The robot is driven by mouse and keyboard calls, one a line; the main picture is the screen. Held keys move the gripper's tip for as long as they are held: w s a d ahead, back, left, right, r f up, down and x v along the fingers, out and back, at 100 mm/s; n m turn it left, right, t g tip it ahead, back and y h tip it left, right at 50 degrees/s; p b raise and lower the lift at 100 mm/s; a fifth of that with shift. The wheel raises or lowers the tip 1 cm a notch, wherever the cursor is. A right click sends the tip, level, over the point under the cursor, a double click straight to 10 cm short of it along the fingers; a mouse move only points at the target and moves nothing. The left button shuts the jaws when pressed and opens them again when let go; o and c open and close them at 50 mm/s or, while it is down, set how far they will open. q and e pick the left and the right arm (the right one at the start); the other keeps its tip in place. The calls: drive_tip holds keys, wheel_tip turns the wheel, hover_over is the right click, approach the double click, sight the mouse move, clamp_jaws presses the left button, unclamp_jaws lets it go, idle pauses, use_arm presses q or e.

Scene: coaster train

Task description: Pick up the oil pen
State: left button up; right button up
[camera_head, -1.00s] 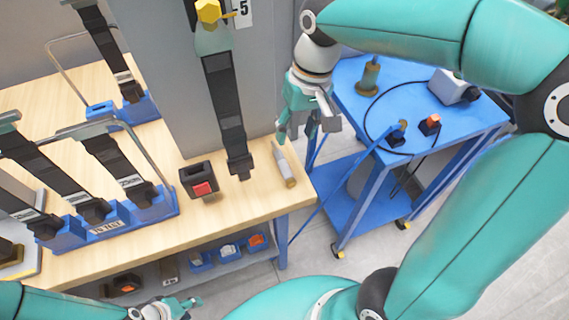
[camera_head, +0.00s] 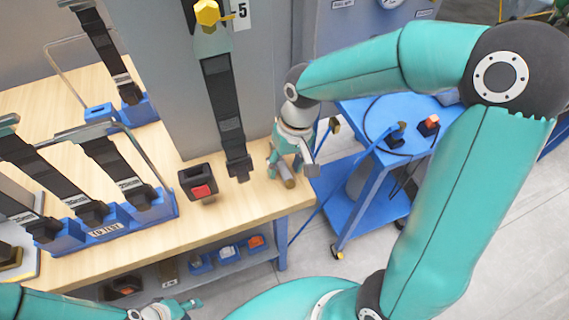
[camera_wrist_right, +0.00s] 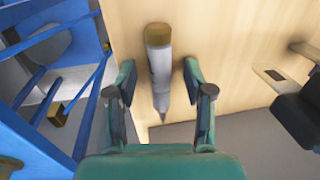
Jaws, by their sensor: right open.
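The oil pen (camera_wrist_right: 159,65) is a grey tube with a brownish-gold end cap and a thin pointed tip. It lies on the wooden workbench near its right edge. In the head view only its capped end (camera_head: 288,182) shows clearly; my right gripper hides much of the rest. My right gripper (camera_head: 287,174) is over the pen. In the right wrist view its open fingers (camera_wrist_right: 162,68) stand on either side of the pen, with gaps on both sides. My left gripper (camera_head: 188,307) is low at the bottom left, away from the pen; its jaw state is unclear.
A black buckle with a red button (camera_head: 198,183) and a hanging black strap (camera_head: 226,110) are left of the pen. Blue racks (camera_head: 110,225) hold more straps. A blue cart (camera_head: 350,195) stands right of the workbench (camera_head: 235,205). A grey panel rises behind.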

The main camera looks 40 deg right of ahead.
drive_tip(key=shift+c, duration=0.5)
clamp_jaws()
drive_tip(key=shift+r, duration=0.15)
